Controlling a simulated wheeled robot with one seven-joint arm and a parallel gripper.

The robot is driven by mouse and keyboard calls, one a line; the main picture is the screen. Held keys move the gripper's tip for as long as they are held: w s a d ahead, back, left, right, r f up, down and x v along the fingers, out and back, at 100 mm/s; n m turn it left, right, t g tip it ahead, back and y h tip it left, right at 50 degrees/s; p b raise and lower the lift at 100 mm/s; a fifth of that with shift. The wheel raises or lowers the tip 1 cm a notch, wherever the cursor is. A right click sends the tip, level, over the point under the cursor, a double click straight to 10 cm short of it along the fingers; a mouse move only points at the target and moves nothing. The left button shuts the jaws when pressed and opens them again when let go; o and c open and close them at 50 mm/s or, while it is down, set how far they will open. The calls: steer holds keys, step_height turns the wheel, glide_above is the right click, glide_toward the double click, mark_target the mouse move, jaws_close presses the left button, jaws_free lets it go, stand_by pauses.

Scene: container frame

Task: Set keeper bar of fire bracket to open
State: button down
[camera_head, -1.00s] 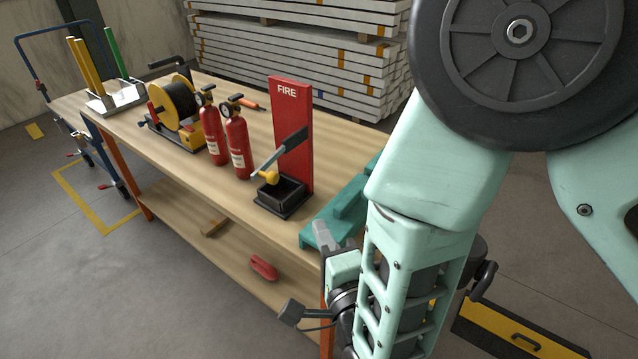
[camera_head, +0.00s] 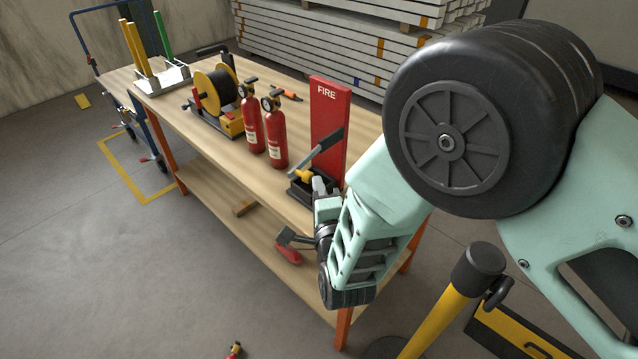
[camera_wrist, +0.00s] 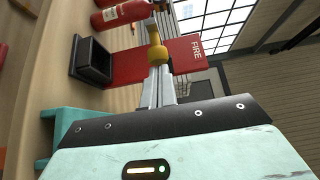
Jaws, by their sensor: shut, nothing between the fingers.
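The fire bracket (camera_head: 328,105) is a red upright panel marked FIRE with a black open box (camera_head: 297,190) at its foot; the panel (camera_wrist: 190,57) and box (camera_wrist: 93,62) also show in the wrist view. The grey keeper bar (camera_head: 328,141) slants across the panel's front, its darker end up to the right. A yellow knob (camera_head: 303,175) sits by its lower end. My gripper (camera_head: 318,183) is shut and empty beside the knob. In the wrist view its fingertips (camera_wrist: 159,72) are right at the knob (camera_wrist: 157,52); I cannot tell whether they touch. The fingers partly hide the bar there.
Two red extinguishers (camera_head: 252,125) (camera_head: 275,135) stand left of the bracket on the wooden bench (camera_head: 225,150). A hose reel (camera_head: 215,90) is farther left. A yellow post (camera_head: 440,315) stands at the front right.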

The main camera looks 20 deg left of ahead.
steer(key=shift+a+f, duration=0.1)
stand_by(0.3)
steer(key=shift+s+a+f+b, duration=0.15)
steer(key=shift+a+b, duration=0.4)
steer(key=shift+b, duration=0.6)
steer(key=shift+s+a+r, duration=0.1)
steer(key=shift+a+r, duration=0.15)
steer(key=shift+a, duration=0.05)
steer(key=shift+b, duration=0.3)
